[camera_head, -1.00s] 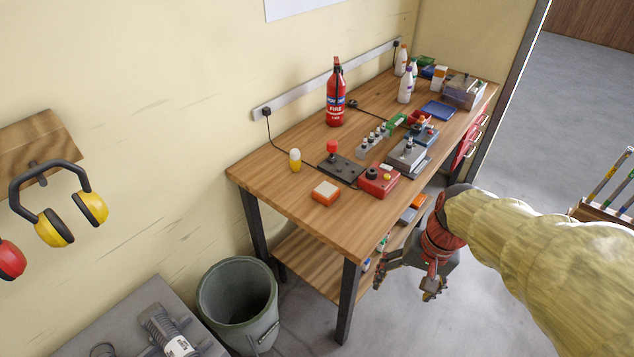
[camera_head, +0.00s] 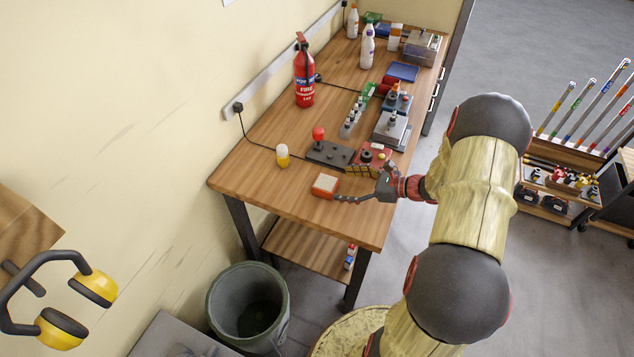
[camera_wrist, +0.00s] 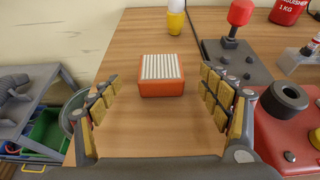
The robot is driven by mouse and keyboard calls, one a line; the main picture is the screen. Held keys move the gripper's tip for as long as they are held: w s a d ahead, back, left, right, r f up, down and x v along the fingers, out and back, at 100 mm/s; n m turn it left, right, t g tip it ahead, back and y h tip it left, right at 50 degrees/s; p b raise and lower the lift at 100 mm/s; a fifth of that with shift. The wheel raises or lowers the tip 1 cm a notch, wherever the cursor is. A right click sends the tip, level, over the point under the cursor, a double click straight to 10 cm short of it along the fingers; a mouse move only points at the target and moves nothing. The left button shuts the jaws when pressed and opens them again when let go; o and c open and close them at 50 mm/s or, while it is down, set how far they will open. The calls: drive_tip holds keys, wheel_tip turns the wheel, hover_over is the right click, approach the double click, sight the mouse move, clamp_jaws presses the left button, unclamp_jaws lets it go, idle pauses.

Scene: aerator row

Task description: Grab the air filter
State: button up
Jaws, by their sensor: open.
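The air filter is an orange block with a white pleated top (camera_head: 325,185), lying on the wooden workbench (camera_head: 240,172) near its front left part. In the wrist view the air filter (camera_wrist: 161,75) sits upright, centred between and slightly beyond my fingers. My gripper (camera_head: 362,196) is just right of it, low over the bench, fingers spread and empty. In the wrist view my gripper (camera_wrist: 165,100) has a finger on each side of the space in front of the filter. I see no contact.
A yellow-and-white bottle (camera_head: 282,156) stands behind the filter. A joystick box (camera_head: 328,151) and a red device (camera_wrist: 292,120) are to the right. A fire extinguisher (camera_head: 304,75) stands farther back. A grey bin (camera_head: 247,305) is on the floor. Bench left of the filter is clear.

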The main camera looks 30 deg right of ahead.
sight(325, 182)
drive_tip(key=shift+b+x, duration=0.8)
drive_tip(key=shift+x, duration=3)
drive_tip(key=shift+f, duration=0.15)
drive_tip(key=c, duration=0.3)
drive_tip(key=c, duration=0.9)
drive_tip(key=shift+c, duration=0.2)
